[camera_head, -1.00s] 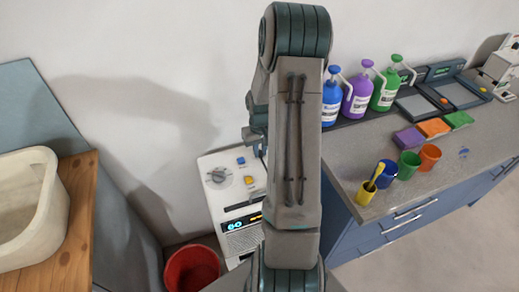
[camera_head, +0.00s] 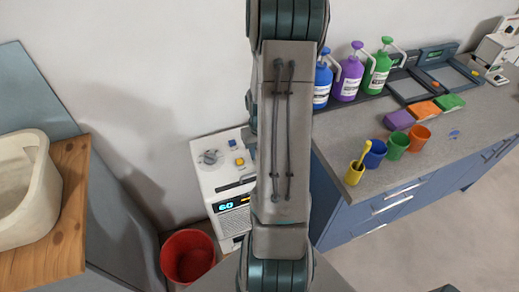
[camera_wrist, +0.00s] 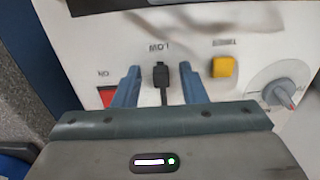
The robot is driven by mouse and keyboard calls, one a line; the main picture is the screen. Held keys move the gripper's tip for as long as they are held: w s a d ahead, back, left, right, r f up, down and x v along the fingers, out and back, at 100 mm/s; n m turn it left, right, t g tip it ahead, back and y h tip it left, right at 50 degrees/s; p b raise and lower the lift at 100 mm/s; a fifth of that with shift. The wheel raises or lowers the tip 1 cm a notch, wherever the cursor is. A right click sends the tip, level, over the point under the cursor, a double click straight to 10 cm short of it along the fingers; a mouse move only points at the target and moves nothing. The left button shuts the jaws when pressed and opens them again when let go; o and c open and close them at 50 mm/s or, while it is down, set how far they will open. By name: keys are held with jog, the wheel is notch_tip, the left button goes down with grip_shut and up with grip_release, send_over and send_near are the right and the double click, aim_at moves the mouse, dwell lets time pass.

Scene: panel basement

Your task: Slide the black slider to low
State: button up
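The white panel machine (camera_head: 222,175) stands on the floor against the wall in the head view, partly hidden behind my arm. In the wrist view, the black slider (camera_wrist: 159,73) sits at the end of its dark slot nearest the upside-down "LOW" label (camera_wrist: 160,47). The slot runs from the slider down toward my palm. My gripper (camera_wrist: 160,84) is open, with one blue-grey finger on each side of the slider and gaps between. I cannot tell how far the fingertips are from the panel.
On the panel, a yellow timer button (camera_wrist: 223,67) and a dial (camera_wrist: 280,93) lie right of the slider, and a red switch (camera_wrist: 107,96) left. A red bucket (camera_head: 187,257) stands beside the machine. A counter (camera_head: 365,135) with bottles and cups is at right, a wooden table (camera_head: 60,235) at left.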

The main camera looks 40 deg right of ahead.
jog(key=shift+w, duration=0.1)
jog(key=shift+r, duration=0.45)
notch_tip(320, 180, up, 13)
dwell(0.7)
